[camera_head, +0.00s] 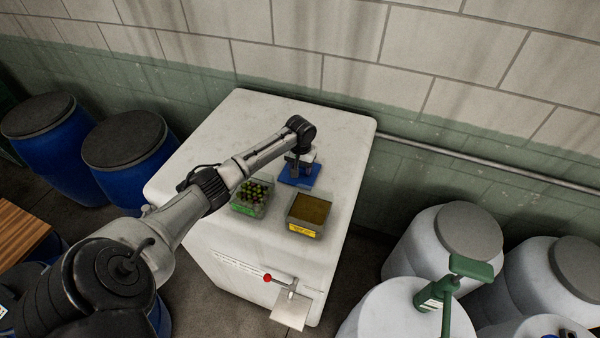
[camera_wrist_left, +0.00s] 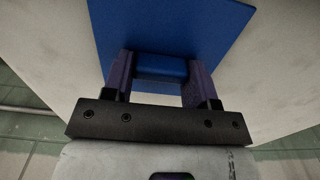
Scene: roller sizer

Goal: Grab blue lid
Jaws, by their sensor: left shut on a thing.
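The blue lid (camera_head: 299,180) is a flat square plate near the back right of the white machine top. My left gripper (camera_head: 299,170) is over it, reaching in from the left. In the left wrist view the lid (camera_wrist_left: 175,30) fills the upper middle, and my left gripper (camera_wrist_left: 160,75) is shut on its raised blue handle, with a finger on each side. I cannot tell whether the lid touches the surface. My right gripper is not in view.
A clear bin of dark green and reddish round items (camera_head: 253,197) and a yellow-labelled bin with brown content (camera_head: 309,214) stand in front of the lid. A red-knobbed lever (camera_head: 267,278) sticks out in front. Blue barrels (camera_head: 127,150) stand left, white barrels (camera_head: 445,240) right.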

